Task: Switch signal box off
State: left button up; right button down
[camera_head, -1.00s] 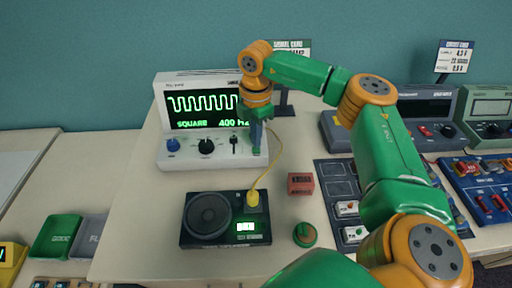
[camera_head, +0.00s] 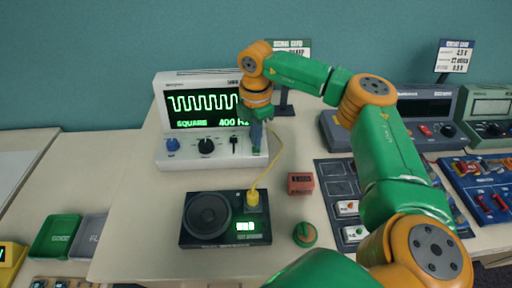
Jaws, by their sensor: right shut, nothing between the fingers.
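The signal box (camera_head: 186,153) is a white bench unit at the back of the table. Its dark screen (camera_head: 202,108) is lit and shows a green square wave with the words SQUARE and 400 Hz. Its front has a blue knob (camera_head: 172,145), a black knob (camera_head: 206,146) and a small black slider or lever (camera_head: 235,146). My right gripper (camera_head: 257,147) is shut and empty, pointing down at the right end of the front panel. It hides that part of the panel, and I cannot tell whether it touches. My left gripper is not in view.
A black speaker box (camera_head: 188,242) with a lit green display stands in front, joined by a yellow cable (camera_head: 273,170). A red block (camera_head: 300,184) and a green round piece (camera_head: 305,235) lie to its right. Grey meters and component trays fill the right side.

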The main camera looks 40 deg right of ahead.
jog(key=shift+f+b, duration=0.45)
jog(key=shift+f, duration=0.25)
dwell(0.5)
notch_tip(320, 180, up, 10)
jog(key=p, duration=0.8)
jog(key=shift+p, duration=0.3)
jog(key=shift+f, duration=0.1)
